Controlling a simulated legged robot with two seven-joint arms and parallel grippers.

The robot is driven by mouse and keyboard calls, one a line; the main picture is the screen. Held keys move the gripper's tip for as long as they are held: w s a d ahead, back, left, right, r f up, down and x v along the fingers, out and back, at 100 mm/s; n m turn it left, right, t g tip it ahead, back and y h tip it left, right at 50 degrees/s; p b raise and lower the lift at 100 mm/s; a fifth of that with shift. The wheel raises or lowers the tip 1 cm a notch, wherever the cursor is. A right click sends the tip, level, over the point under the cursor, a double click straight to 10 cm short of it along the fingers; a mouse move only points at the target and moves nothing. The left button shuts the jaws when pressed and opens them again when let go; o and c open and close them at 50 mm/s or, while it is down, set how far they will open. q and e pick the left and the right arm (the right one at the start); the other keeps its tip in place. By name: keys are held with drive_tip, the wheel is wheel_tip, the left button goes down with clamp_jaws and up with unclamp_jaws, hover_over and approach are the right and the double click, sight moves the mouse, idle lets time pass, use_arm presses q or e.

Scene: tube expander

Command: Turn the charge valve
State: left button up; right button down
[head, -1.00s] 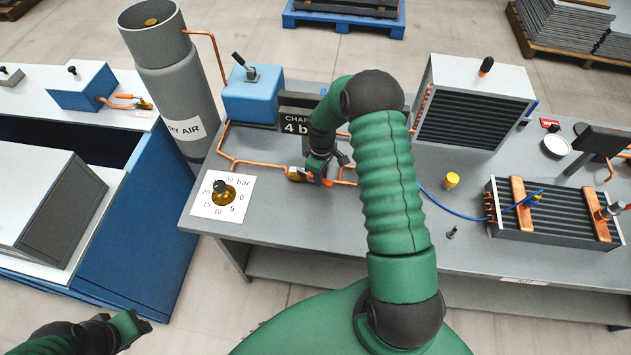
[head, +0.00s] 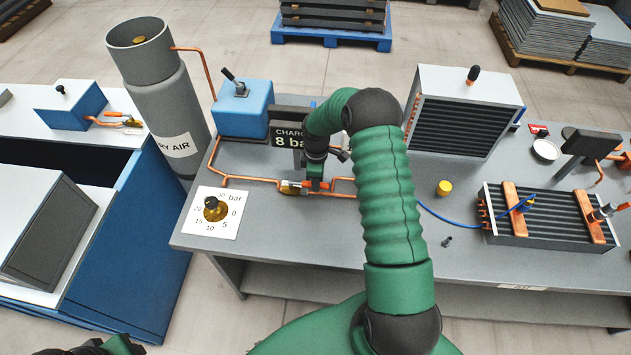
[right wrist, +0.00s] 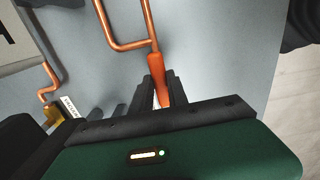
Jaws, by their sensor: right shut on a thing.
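The charge valve has a brass body (head: 290,188) on the copper line at the front of the grey bench, and an orange handle (right wrist: 160,75). My right gripper (head: 314,184) is at the valve, its fingers shut on the orange handle. The right wrist view shows the handle between the dark fingers (right wrist: 159,92), close to a copper pipe.
A white dial plate (head: 232,222) with a black knob lies left of the valve. A blue box (head: 242,110) and grey dry-air cylinder (head: 168,95) stand behind it. A yellow cap (head: 444,188), blue hose and finned units (head: 500,225) are to the right.

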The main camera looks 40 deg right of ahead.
drive_tip(key=shift+d+r, duration=0.1)
drive_tip(key=shift+d, duration=0.1)
drive_tip(key=c, duration=1.5)
unclamp_jaws()
drive_tip(key=shift+o, duration=1.1)
wheel_tip(320, 180, up, 17)
drive_tip(key=b, duration=0.2)
drive_tip(key=shift+f+b, duration=0.2)
drive_tip(key=shift+b, duration=0.1)
drive_tip(key=shift+d, duration=0.15)
